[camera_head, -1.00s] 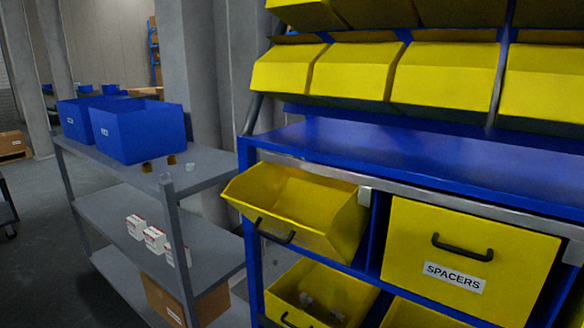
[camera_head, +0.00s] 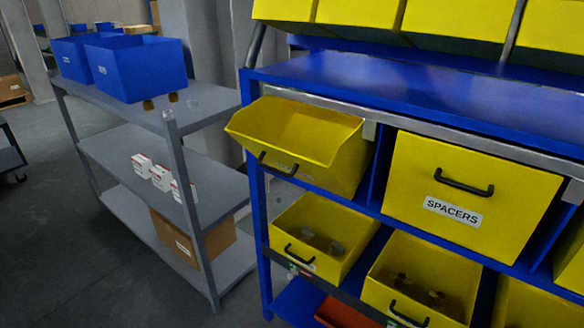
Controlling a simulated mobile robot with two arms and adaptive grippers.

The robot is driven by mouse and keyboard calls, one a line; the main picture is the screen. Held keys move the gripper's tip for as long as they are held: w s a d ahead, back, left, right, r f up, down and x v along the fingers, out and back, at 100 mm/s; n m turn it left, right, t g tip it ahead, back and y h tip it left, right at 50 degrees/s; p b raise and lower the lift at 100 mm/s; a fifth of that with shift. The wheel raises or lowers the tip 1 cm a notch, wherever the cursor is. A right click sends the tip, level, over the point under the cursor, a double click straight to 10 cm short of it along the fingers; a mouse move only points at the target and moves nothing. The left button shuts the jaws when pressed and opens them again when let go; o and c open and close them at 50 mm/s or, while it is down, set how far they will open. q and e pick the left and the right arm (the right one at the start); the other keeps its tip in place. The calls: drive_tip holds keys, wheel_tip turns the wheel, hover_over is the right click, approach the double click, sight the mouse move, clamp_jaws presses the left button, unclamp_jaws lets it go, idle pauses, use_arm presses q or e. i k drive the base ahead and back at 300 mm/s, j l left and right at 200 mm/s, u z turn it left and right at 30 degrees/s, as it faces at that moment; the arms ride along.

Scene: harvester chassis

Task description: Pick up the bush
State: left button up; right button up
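I cannot tell for sure which thing is the bush. Two small brown pieces, a left one (camera_head: 148,104) and a right one (camera_head: 173,97), sit on the top of the grey shelf rack (camera_head: 208,100), in front of the blue bins. A small pale piece (camera_head: 193,104) lies beside them. Small dark and grey parts also lie in the lower left yellow bin (camera_head: 290,257) and the lower right yellow bin (camera_head: 388,300). They are too small to identify. Neither of my grippers is in view.
A tilted-open yellow bin (camera_head: 345,150) and a closed bin labelled SPACERS (camera_head: 420,165) sit in the blue workbench (camera_head: 400,85). Its top is clear. Blue bins (camera_head: 140,72) stand on the rack; white boxes (camera_head: 160,178) and a cardboard box (camera_head: 215,243) sit lower. Floor is free at left.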

sight(173, 97)
drive_tip(key=i+j+z, duration=0.15)
drive_tip(key=j, duration=0.4)
drive_tip(key=i+j+z, duration=0.15)
drive_tip(key=j, duration=0.4)
drive_tip(key=i+j+z, duration=0.15)
drive_tip(key=j, duration=0.45)
drive_tip(key=i+j+z, duration=0.15)
drive_tip(key=j, duration=0.45)
drive_tip(key=i+j+z, duration=0.15)
drive_tip(key=j, duration=0.45)
drive_tip(key=i+j+z, duration=0.15)
drive_tip(key=j, duration=0.45)
